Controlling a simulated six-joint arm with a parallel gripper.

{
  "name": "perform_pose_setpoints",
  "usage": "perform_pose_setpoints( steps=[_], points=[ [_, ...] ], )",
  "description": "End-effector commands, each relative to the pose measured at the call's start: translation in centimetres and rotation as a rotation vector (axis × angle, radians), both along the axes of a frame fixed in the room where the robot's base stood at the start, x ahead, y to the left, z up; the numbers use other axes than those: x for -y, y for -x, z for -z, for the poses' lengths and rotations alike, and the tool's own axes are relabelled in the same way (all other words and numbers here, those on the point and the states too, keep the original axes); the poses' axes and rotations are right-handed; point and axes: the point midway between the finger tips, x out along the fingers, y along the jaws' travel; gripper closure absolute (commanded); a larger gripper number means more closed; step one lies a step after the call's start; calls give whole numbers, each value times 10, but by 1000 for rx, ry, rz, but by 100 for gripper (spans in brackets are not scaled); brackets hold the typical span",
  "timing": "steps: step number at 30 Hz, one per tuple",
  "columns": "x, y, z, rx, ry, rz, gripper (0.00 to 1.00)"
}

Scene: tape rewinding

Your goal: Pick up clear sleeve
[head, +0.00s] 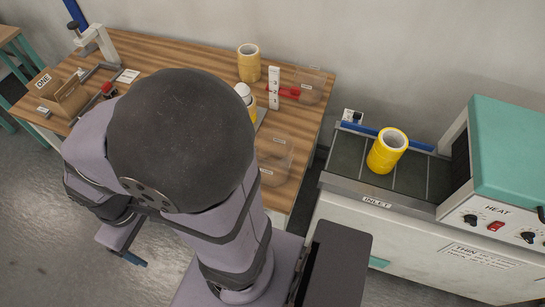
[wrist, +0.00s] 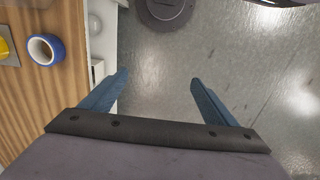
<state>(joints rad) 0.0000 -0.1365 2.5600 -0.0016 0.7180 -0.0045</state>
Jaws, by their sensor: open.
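Two clear, see-through pieces are on the wooden table in the head view. One clear sleeve (head: 308,88) is near the back right corner, and another clear piece (head: 277,160) is at the right edge nearer the front. I cannot tell for certain which is the task's sleeve. My gripper (wrist: 158,82) is open and empty in the wrist view, its blue fingers apart over the grey floor beside the table. In the head view my arm hides most of it. No clear sleeve shows in the wrist view.
Yellow tape (head: 248,64) and a white upright (head: 274,88) with a red item stand on the wooden table (head: 180,55). More yellow tape (head: 387,150) stands on the inlet of the heat machine (head: 510,150). A blue roll (wrist: 45,49) lies near the table edge.

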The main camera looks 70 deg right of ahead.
Motion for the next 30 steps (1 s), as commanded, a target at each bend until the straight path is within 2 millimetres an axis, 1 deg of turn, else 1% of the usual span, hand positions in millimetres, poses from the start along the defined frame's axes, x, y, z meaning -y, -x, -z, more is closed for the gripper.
perform_pose_setpoints(
  steps=[1, 2, 3, 5, 6, 7, 16, 20, 23, 26, 29, 30],
  points=[
    [0, 0, 0, 0, 0, 0, 31],
    [0, 0, 0, 0, 0, 0, 38],
    [0, 0, 0, 0, 0, 0, 48],
    [0, 0, 0, 0, 0, 0, 62],
    [0, 0, 0, 0, 0, 0, 72],
    [0, 0, 0, 0, 0, 0, 76],
    [1, -1, 0, 0, 0, 2, 76],
    [9, -7, 1, 0, 1, 22, 76],
    [27, -17, 2, 1, 3, 56, 76],
    [56, -31, 4, 4, 7, 108, 76],
    [99, -42, 8, 6, 12, 173, 76],
    [118, -45, 10, 7, 15, 201, 76]
  ],
)
